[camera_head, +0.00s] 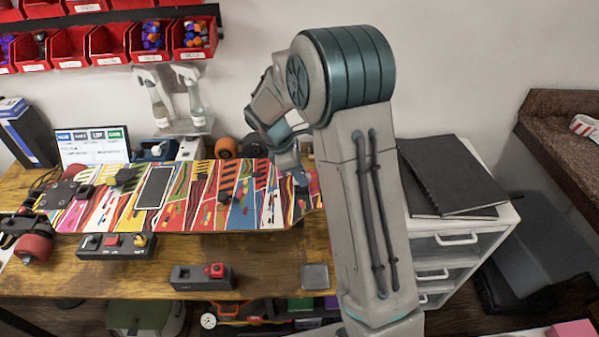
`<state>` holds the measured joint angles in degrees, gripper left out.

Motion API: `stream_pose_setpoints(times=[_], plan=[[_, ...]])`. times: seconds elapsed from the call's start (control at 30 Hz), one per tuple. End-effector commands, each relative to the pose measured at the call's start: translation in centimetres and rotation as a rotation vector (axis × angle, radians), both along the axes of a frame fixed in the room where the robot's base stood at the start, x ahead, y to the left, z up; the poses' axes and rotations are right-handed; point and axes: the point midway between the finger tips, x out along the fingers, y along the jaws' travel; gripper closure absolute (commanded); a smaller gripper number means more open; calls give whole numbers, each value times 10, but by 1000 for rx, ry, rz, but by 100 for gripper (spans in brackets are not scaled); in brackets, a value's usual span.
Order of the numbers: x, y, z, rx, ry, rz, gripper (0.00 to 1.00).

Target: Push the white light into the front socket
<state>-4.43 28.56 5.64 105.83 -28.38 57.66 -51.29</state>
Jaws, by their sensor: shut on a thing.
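The skateboard (110,210) lies across the wooden workbench, its brightly patterned face up. My gripper (299,177) points down at the board's right end, low over it or touching it; I cannot tell which. Its jaws are small here and partly hidden by my wrist. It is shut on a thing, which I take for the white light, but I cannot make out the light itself. The front socket cannot be made out under my gripper either.
A small box with a red button (216,271) and a control box (115,246) sit along the bench front. A grey square tray (315,276) lies right of them. A white drawer unit (455,240) with a black notebook (450,178) stands at right. Red bins (118,47) hang behind.

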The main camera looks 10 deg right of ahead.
Motion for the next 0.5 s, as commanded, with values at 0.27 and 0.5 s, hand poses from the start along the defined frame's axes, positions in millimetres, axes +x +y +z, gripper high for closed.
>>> stream_pose_setpoints(times=[0.27,0.5], plan=[[0,0,-4,0,0,0,97],[0,0,-7,0,1,0,97]])
